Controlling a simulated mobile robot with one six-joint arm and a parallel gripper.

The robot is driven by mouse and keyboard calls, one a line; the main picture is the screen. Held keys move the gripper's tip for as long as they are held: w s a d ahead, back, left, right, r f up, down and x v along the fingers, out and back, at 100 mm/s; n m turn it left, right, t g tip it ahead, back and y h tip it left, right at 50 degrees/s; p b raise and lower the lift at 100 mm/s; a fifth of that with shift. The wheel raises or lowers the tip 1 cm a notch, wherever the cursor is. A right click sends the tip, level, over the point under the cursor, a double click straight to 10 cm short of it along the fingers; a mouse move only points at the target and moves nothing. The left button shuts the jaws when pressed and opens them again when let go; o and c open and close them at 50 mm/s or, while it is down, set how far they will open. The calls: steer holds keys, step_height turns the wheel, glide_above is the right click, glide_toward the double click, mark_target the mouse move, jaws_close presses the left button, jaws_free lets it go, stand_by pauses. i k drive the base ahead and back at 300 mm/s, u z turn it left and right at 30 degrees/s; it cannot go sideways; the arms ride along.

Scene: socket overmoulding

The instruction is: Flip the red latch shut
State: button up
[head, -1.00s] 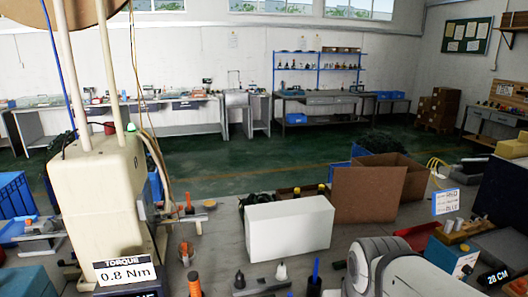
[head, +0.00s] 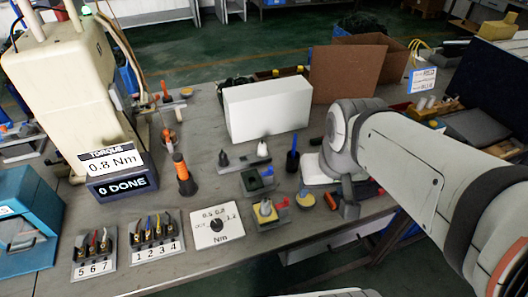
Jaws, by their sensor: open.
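A small fixture (head: 266,211) with a yellow part and a pale plug-like piece stands near the table's front edge. A small red piece (head: 284,203) at its right side looks like the red latch; it is too small to tell its position. A dark fixture (head: 254,183) with a green part stands just behind it. My arm reaches in from the right. My gripper (head: 346,208) hangs at the end of the wrist, right of the red piece and apart from it. It is open, with no object visible in it; its fingers are small and partly hidden.
An orange-handled tool (head: 331,200) lies close to my gripper. A blue pen-like post (head: 293,155) stands behind the fixtures. A white box (head: 268,108) and a brown carton (head: 347,78) stand farther back. A torque dial card (head: 217,227) and numbered wire holders (head: 157,238) lie left.

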mark_target(285, 203)
steer(key=u, duration=0.6)
steer(key=k, duration=1.25)
steer(key=z, duration=0.6)
steer(key=i, duration=1)
steer(key=z, duration=0.05)
